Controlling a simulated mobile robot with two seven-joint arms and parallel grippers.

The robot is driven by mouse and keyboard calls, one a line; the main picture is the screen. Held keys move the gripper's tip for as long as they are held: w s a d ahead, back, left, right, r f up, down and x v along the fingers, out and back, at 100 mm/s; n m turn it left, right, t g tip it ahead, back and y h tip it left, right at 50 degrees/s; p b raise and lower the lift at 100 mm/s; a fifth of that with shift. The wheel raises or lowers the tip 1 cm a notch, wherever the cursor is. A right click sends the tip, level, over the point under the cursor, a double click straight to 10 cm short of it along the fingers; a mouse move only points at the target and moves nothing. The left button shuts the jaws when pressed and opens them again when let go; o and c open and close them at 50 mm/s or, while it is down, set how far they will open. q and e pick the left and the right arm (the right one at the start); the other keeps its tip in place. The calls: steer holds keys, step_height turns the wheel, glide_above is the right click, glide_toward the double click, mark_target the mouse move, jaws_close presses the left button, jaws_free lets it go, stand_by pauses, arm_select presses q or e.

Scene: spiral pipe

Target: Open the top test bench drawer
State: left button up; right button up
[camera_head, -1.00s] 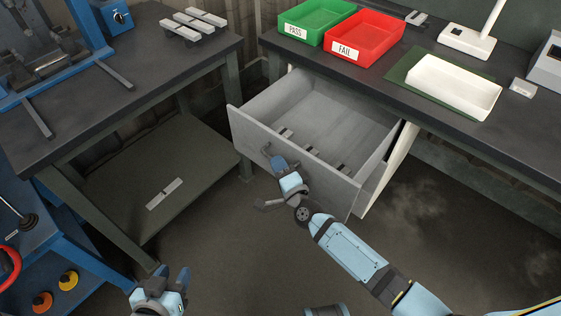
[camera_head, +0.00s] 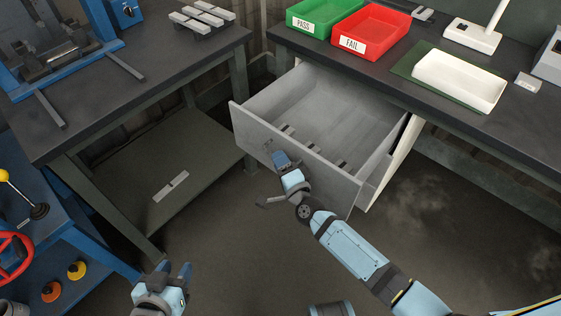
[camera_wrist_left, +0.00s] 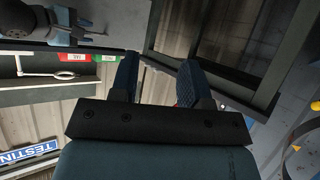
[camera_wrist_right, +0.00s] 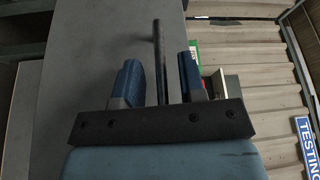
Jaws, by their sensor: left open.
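The top test bench drawer (camera_head: 325,115) is pulled well out from under the bench top, and its inside shows. Its grey front panel (camera_head: 318,178) faces me. My right gripper (camera_head: 279,158) is at the left part of that front, by the handle. In the right wrist view, the handle bar (camera_wrist_right: 157,50) stands between the two fingers of this gripper (camera_wrist_right: 158,82), with gaps on both sides. My left gripper (camera_head: 173,272) is open and empty, low in the head view, away from the drawer.
The test bench (camera_head: 395,75) carries a green PASS bin (camera_head: 318,18), a red FAIL bin (camera_head: 374,35) and a white tray (camera_head: 458,82). Another dark table (camera_head: 130,85) stands left of the drawer. A blue cart (camera_head: 60,235) is at the left edge. The floor before the drawer is clear.

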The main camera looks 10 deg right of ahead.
steer(key=p+v, duration=0.1)
steer(key=v, duration=0.6)
steer(key=shift+s, duration=0.3)
steer(key=shift+f, duration=0.1)
